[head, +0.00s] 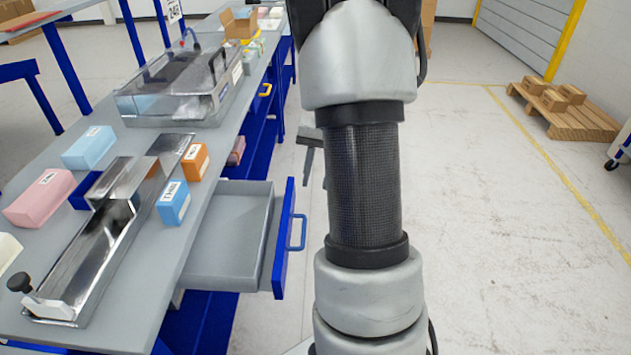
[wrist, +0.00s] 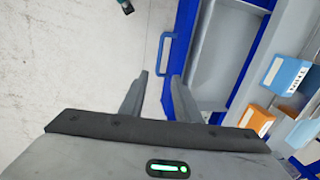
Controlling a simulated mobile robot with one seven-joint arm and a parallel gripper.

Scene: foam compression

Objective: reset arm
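My gripper (wrist: 159,74) shows in the wrist view with its two grey fingers apart and nothing between them. In the head view it is mostly hidden behind my arm; a grey part and finger show just left of the arm, right of the open drawer. The grey drawer (head: 228,240) with a blue front is pulled out of the workbench and looks empty. Its blue handle (head: 298,232) also appears in the wrist view (wrist: 166,52), beyond my fingertips. I cannot tell the exact distance, but no contact shows.
The bench (head: 125,290) at left holds a metal press fixture (head: 95,250), pink foam (head: 40,198), light-blue foam (head: 90,148), blue (head: 173,203) and orange (head: 194,162) boxes, and a clear-lidded machine (head: 180,90). Floor at right is clear up to a pallet (head: 565,120) with boxes.

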